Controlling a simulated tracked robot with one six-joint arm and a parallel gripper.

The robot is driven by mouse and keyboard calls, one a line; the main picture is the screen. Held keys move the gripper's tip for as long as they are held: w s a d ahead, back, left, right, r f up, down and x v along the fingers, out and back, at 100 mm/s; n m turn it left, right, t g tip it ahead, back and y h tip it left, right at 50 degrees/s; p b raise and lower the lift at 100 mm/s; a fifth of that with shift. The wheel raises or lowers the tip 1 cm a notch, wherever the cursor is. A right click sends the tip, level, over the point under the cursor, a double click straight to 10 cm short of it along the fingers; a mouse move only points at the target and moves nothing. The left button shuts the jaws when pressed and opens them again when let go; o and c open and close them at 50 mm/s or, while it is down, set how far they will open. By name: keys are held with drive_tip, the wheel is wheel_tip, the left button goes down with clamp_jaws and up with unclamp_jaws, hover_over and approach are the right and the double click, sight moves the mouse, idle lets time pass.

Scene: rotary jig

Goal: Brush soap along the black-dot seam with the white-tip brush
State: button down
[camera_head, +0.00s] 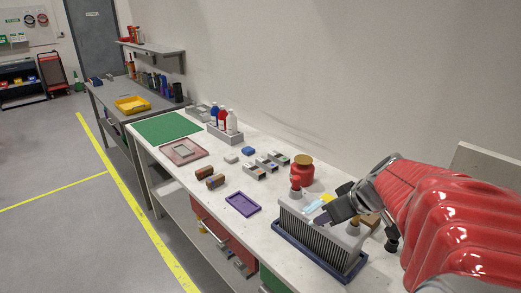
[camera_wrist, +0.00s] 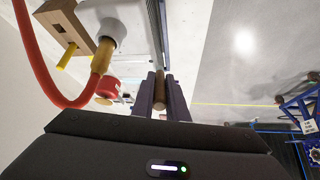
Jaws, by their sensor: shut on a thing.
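My gripper (camera_head: 338,207) is at the right of the bench, over the top of a grey finned block (camera_head: 312,239). In the wrist view my gripper (camera_wrist: 160,92) is shut on a short brown handle (camera_wrist: 159,91). No white tip shows on it, so I cannot tell which brush it is. The finned block stands in a dark blue tray (camera_head: 350,277). Light blue and yellow patches (camera_head: 316,206) show on its top beside my fingers. No black-dot seam can be made out. A red pot with a tan lid (camera_head: 302,174) stands behind the block.
A purple tray (camera_head: 242,204), brown blocks (camera_head: 215,181), a framed plate (camera_head: 184,151) and a green mat (camera_head: 166,128) lie to the left. Bottles (camera_head: 231,123) stand near the wall. In the wrist view a red hose (camera_wrist: 38,65) loops close to my gripper's left.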

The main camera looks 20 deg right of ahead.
wheel_tip(320, 180, up, 4)
drive_tip(key=shift+r, duration=2.55)
drive_tip(key=shift+s+d+f, duration=0.15)
drive_tip(key=shift+d+f, duration=0.1)
drive_tip(key=shift+d, duration=0.05)
drive_tip(key=w+d+r+y, duration=0.1)
drive_tip(key=d+r, duration=0.3)
drive_tip(key=d, duration=0.5)
drive_tip(key=shift+w+d+r+n+y, duration=0.15)
drive_tip(key=shift+d+r+n+y, duration=0.15)
drive_tip(key=shift+d+y, duration=0.1)
drive_tip(key=shift+f, duration=0.1)
